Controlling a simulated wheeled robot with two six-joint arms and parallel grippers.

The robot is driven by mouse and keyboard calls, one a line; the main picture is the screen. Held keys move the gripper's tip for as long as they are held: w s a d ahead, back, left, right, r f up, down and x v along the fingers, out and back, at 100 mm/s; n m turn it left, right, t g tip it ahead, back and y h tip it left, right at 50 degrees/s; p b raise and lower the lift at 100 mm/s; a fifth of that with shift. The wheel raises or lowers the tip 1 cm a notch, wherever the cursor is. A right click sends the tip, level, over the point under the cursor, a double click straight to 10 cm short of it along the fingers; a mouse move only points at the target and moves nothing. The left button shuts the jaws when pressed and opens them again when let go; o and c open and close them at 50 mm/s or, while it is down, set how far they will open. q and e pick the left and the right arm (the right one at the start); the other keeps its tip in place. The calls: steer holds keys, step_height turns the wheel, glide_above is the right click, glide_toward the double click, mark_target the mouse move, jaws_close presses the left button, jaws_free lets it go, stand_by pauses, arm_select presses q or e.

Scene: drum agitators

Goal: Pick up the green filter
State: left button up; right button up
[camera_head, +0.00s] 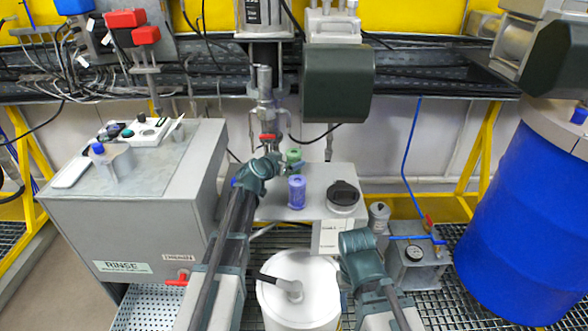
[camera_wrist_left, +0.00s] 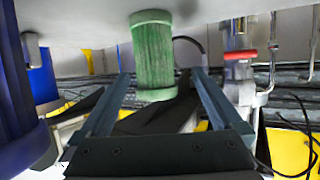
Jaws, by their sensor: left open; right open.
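The green filter (camera_head: 293,155) stands on the grey box top behind the purple filter in the head view. In the left wrist view the ribbed green filter (camera_wrist_left: 152,50) appears upside down, near the middle. My left gripper (camera_head: 283,167) is open beside it. In the wrist view its two fingers lie on either side of the filter's lower part in the picture, with gaps visible at both sides. Whether they reach fully around it I cannot tell. My right gripper (camera_head: 361,242) is low at the front of the box, away from the filter; its fingertips are hard to see.
The purple filter (camera_head: 297,191) stands close in front; it also fills the wrist view's left edge (camera_wrist_left: 14,95). A black-lidded container (camera_head: 342,195) stands to the right. A red-handled valve pipe (camera_head: 266,105) rises behind. A white drum (camera_head: 298,295) stands between my arms.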

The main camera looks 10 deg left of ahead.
arm_select(q)
steer(key=shift+w+d+f, duration=0.2)
steer(key=shift+w+d, duration=0.1)
steer(key=shift+w, duration=0.35)
steer(key=b+x, duration=0.1)
steer(key=x, duration=0.3)
steer(key=shift+w+d+b, duration=0.1)
steer(key=shift+d+b, duration=0.1)
steer(key=shift+b, duration=0.2)
steer(key=shift+c, duration=0.4)
steer(key=c, duration=1.3)
steer(key=shift+r, duration=0.1)
arm_select(e)
steer(key=shift+f, duration=0.9)
steer(key=shift+r, duration=0.1)
